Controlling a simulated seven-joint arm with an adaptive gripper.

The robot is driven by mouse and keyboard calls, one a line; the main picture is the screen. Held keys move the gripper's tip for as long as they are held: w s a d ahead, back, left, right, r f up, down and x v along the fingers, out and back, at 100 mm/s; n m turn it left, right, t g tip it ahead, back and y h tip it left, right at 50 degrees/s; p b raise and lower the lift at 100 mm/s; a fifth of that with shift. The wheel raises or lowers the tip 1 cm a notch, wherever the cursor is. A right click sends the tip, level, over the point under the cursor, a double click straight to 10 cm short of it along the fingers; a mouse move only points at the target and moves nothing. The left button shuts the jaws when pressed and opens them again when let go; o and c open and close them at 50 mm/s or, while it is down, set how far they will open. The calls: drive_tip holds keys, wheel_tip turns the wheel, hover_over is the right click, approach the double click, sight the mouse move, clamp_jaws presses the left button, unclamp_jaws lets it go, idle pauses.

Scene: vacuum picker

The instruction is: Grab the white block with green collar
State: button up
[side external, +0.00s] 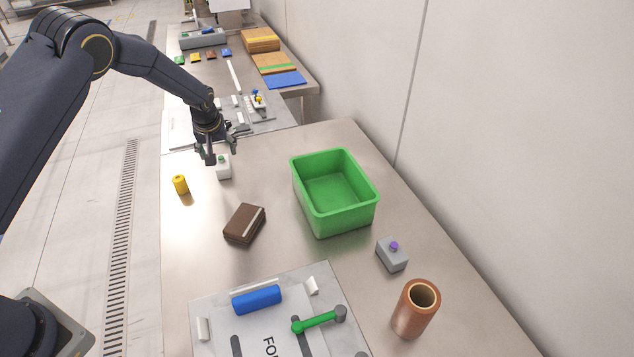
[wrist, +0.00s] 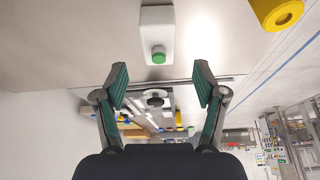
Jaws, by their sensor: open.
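The white block (side external: 223,169) stands on the metal table below my gripper in the side external view. A green collar shows at its top. In the wrist view the white block (wrist: 157,32) is at the upper middle, with its green collar (wrist: 158,57) towards my fingers. My gripper (side external: 222,148) is open and empty just above the block. In the wrist view the two fingertips of my gripper (wrist: 161,76) are spread apart, and the block lies beyond them, centred on the gap. I cannot tell whether a finger touches it.
A yellow cylinder (side external: 181,184) stands left of the block. A brown box (side external: 244,223) lies in front. A green bin (side external: 368,217) is to the right. A grey block with a purple knob (side external: 391,254) and a copper tube (side external: 412,312) are further right. Bare table surrounds the white block.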

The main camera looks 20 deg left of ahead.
sight(221, 159)
drive_tip(key=x, duration=0.6)
drive_tip(key=shift+s+d, duration=0.15)
drive_tip(key=c, duration=1.3)
